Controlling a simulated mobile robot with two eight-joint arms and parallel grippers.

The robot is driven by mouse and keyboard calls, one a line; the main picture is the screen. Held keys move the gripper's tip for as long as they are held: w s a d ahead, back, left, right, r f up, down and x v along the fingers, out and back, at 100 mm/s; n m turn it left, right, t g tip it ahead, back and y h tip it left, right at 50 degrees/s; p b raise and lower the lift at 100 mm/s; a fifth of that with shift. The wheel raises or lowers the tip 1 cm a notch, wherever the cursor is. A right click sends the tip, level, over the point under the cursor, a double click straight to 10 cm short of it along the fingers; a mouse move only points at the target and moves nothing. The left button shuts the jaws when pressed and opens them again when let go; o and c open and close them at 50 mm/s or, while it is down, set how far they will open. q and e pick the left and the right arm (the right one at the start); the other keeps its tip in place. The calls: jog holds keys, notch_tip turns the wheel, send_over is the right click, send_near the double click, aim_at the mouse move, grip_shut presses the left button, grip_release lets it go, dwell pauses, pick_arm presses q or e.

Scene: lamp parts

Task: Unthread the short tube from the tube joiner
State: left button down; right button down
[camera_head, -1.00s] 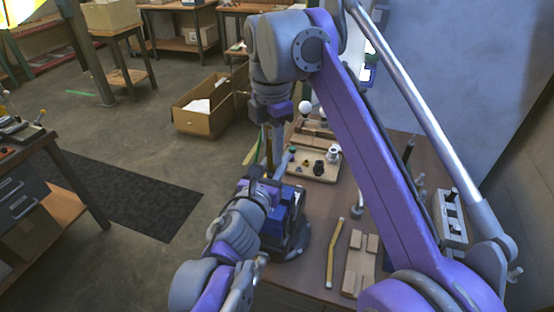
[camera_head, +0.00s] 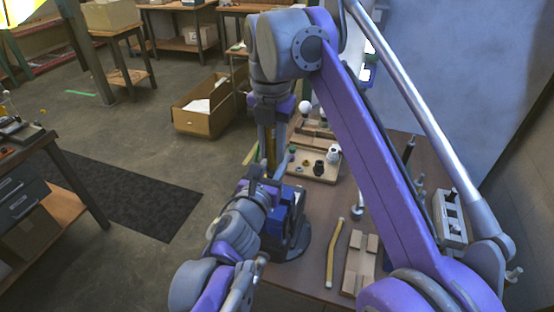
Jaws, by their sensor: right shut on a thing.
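My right gripper (camera_head: 268,158) hangs down from the purple arm above the blue vise (camera_head: 292,212). It is shut on a narrow brownish upright piece (camera_head: 271,148), seemingly the short tube. The gripper and my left arm hide much of it. The tube joiner cannot be made out. My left gripper (camera_head: 268,184) reaches in from the lower left beside the vise, just below the right one. Its fingertips are too small and covered to tell open from shut.
A wooden tray (camera_head: 320,171) with small dark and white parts stands behind. A grey box (camera_head: 449,218) is at the right. An open carton (camera_head: 206,108) stands on the floor.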

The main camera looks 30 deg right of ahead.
jog(key=n, duration=0.7)
jog(key=c, duration=0.8)
grip_release()
jog(key=shift+o, duration=0.2)
jog(key=m, duration=0.7)
grip_shut()
